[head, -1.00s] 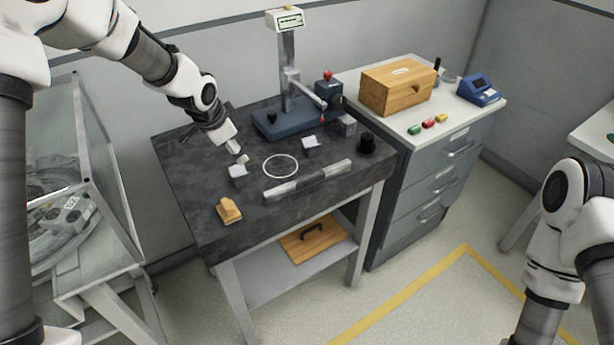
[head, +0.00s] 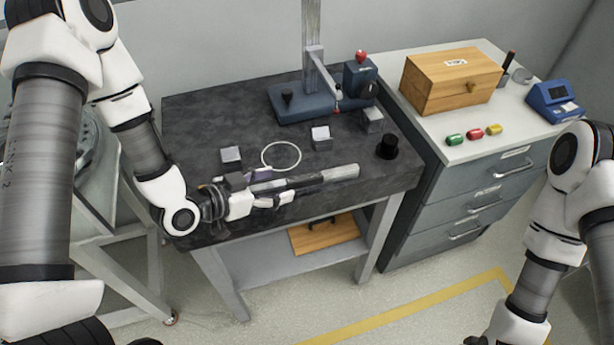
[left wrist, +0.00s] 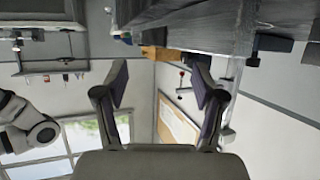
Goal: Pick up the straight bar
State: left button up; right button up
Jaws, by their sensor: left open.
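The straight bar (head: 342,173) lies on the dark tabletop near its front edge, silver at its right end and dark in the middle. Its left part is hidden behind my left gripper (head: 282,189) in the head view. That gripper points right along the bar, low over the front of the table, open. I cannot tell whether a finger touches the bar. In the left wrist view my gripper's fingers (left wrist: 158,88) stand apart with nothing between them. The bar is not clear in that view. My right arm hangs at the lower right; its gripper is out of frame.
A white ring (head: 281,156) lies behind the bar. Small grey blocks (head: 321,137) stand nearby, with a black knob (head: 387,146) to the right. A blue-based stand (head: 308,104) is at the back. A drawer cabinet (head: 470,190) carrying a wooden box (head: 452,80) stands right.

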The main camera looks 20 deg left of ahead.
aim_at(302, 178)
pick_arm(q)
jog(key=p+x, duration=0.1)
jog(key=x, duration=0.6)
jog(key=shift+d, duration=0.1)
grip_shut()
